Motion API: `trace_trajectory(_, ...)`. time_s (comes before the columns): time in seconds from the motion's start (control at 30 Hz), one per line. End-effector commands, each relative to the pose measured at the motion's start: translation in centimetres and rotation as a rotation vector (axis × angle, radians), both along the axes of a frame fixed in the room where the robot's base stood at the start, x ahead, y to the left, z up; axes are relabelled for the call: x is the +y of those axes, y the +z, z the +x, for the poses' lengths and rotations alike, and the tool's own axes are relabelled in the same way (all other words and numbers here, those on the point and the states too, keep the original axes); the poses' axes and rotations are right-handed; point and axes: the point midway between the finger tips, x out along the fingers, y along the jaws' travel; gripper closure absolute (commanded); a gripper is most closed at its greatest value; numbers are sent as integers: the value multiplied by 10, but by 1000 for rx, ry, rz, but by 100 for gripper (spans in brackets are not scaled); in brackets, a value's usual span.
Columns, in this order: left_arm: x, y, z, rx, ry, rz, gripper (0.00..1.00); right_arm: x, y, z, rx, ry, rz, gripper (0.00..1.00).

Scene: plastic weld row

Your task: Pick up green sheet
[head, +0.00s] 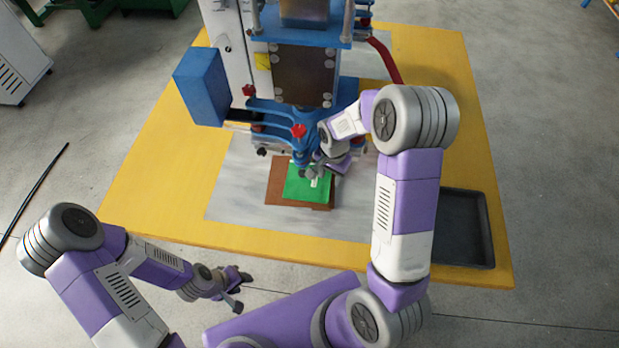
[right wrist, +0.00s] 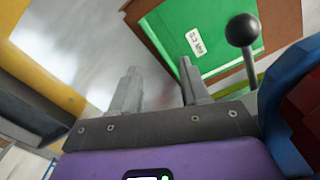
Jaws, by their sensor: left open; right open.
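The green sheet (head: 294,186) lies on a brown board (head: 275,190) below the machine's head, on the grey plate of the yellow table. In the right wrist view the green sheet (right wrist: 178,25) carries a small white label. My right gripper (head: 318,172) is over the sheet's right part in the head view and partly hides it. In the right wrist view its two fingers (right wrist: 158,82) are apart with nothing between them, one tip close to the sheet's edge. My left gripper (head: 237,291) is open and empty, in front of the table's front edge.
The blue and grey welding machine (head: 305,75) stands close behind the sheet. A black ball-ended lever (right wrist: 241,30) is near my right gripper. A dark empty tray (head: 465,228) lies at the table's right. The yellow table's (head: 160,170) left side is clear.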

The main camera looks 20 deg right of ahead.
Motion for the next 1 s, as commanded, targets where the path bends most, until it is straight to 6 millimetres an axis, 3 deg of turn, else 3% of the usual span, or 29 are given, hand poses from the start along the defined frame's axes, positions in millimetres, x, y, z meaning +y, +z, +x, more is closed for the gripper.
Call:
trace_trajectory(0.47, 0, -14, 0, 0, 0, 0, 57, 1, -59, -1, 3, 3, 3, 54)
trace_trajectory(0.7, 0, -14, 0, 0, 0, 0, 57, 1, -62, -1, 0, 3, 4, 54)
trace_trajectory(0.77, 0, -14, 0, 0, 0, 0, 57, 1, -62, -1, 0, 3, 4, 60)
trace_trajectory(1.0, 0, -14, 0, 0, 0, 0, 57, 1, -62, -1, 0, 3, 4, 97)
